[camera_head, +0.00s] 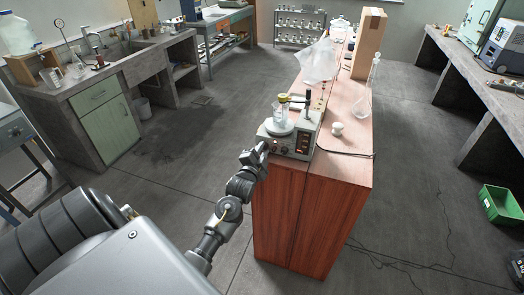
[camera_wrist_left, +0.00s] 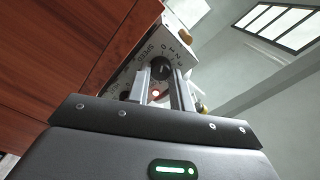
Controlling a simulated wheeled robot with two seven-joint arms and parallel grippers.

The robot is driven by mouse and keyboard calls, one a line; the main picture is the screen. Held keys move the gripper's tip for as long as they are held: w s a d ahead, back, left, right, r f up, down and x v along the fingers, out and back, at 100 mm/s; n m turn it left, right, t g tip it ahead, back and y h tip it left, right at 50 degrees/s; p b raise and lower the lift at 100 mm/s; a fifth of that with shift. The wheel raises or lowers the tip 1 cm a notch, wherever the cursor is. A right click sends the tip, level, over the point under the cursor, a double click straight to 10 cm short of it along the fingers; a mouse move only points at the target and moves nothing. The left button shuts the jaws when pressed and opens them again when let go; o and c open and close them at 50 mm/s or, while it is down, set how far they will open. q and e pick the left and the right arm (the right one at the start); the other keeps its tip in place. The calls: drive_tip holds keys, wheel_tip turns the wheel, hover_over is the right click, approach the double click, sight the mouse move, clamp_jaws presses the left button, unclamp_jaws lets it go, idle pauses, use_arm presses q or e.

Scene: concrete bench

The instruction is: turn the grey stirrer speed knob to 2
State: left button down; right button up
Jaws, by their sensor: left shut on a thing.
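The dark grey speed knob (camera_wrist_left: 161,69) sits beside that scale. My left gripper (camera_head: 262,149) is at the panel, its two fingers on either side of the knob, shut on it. It also fills the lower left wrist view (camera_wrist_left: 162,88). I cannot read which number the knob points to. My right gripper is not in view.
A small white jar (camera_head: 337,129), a glass flask (camera_head: 367,98) and a tall cardboard box (camera_head: 369,43) stand on the wooden bench (camera_head: 345,165). A cable lies by the jar. A green crate (camera_head: 500,205) is at right.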

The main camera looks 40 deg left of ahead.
use_arm(q)
drive_tip(key=m+p, duration=0.2)
drive_tip(key=m, duration=0.2)
drive_tip(key=shift+r+m+p, duration=0.1)
drive_tip(key=shift+m+p, duration=0.25)
drive_tip(key=shift+m, duration=0.05)
drive_tip(key=shift+m+p, duration=1.1)
drive_tip(key=shift+m, duration=1)
drive_tip(key=shift+f, duration=0.2)
drive_tip(key=c, duration=1.2)
unclamp_jaws()
drive_tip(key=shift+c, duration=0.2)
